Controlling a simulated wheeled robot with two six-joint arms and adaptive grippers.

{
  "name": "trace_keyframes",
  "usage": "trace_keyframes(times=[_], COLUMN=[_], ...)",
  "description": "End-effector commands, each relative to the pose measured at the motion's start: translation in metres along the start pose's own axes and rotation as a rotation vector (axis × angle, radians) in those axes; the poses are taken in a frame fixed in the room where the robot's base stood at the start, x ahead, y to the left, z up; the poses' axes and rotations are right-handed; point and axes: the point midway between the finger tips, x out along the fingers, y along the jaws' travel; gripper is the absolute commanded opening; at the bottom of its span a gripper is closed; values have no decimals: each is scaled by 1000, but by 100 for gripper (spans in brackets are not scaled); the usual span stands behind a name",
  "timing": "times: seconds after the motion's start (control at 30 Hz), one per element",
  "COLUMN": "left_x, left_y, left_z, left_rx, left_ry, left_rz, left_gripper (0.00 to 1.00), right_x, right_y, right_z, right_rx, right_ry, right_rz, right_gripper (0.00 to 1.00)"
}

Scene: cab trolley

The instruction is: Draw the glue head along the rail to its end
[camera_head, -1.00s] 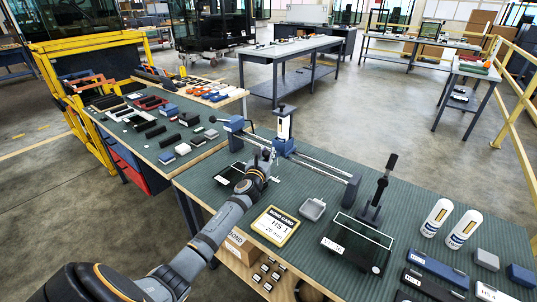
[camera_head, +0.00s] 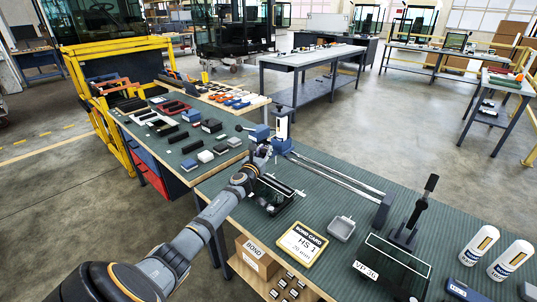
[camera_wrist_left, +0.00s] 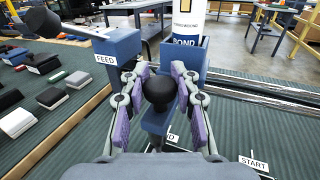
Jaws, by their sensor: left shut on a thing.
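The glue head (camera_head: 281,146) is a blue carriage with an upright white tube, at the far left end of the twin-bar rail (camera_head: 340,178). In the left wrist view the glue head (camera_wrist_left: 190,52) stands just beyond the fingers. My left gripper (camera_head: 262,157) is beside it; in the wrist view its purple-padded fingers (camera_wrist_left: 158,95) are shut on a round black knob (camera_wrist_left: 158,88) in front of the glue head. The fingers partly hide the carriage. A blue block marked FEED (camera_wrist_left: 117,45) is close on the left. My right gripper is not in view.
A dark end block (camera_head: 383,209) closes the rail's right end. A black upright lever (camera_head: 422,205) stands beyond it. A dark fixture (camera_head: 268,200), a bond card (camera_head: 302,244) and a grey dish (camera_head: 341,228) lie in front of the rail. A START label (camera_wrist_left: 253,163) lies near the rail.

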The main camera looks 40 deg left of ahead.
Motion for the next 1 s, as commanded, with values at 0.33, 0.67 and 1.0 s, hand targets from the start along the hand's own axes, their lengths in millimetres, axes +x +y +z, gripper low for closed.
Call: trace_keyframes(times=[0.33,0.67,1.0], left_x=[1,1,2], left_y=[7,7,6], left_z=[-5,-5,-2], left_rx=[1,2,1], left_ry=[8,8,3], left_rz=[5,5,2], left_gripper=[0,36,54], right_x=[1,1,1], right_y=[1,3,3], right_z=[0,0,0], right_rx=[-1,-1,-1], right_ry=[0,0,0], right_rz=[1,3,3], right_gripper=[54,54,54])
